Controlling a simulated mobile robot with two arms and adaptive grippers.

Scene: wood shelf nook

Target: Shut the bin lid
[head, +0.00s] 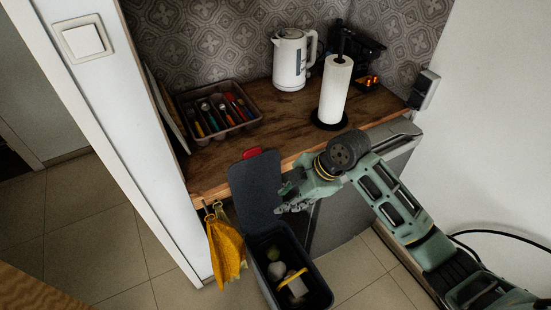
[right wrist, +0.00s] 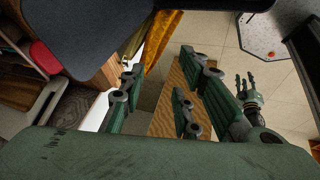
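The dark grey bin (head: 318,287) stands on the floor in front of the counter, with several items inside. Its lid (head: 256,190) is open and stands roughly upright at the bin's far side, with a red tab (head: 251,153) on its top edge. My right gripper (head: 284,202) is beside the lid's right edge, above the bin's far end; contact cannot be told. In the right wrist view its fingers (right wrist: 165,100) are apart with nothing between, and the dark lid (right wrist: 95,35) fills the upper left. My left gripper (right wrist: 248,92) shows small there, fingers apart, away from the bin.
A yellow cloth (head: 226,246) hangs from hooks left of the lid. On the wooden counter are a cutlery tray (head: 258,117), a white kettle (head: 290,60), a paper towel roll (head: 335,90) and a dark machine (head: 368,58). Tiled floor (head: 105,240) is free at left.

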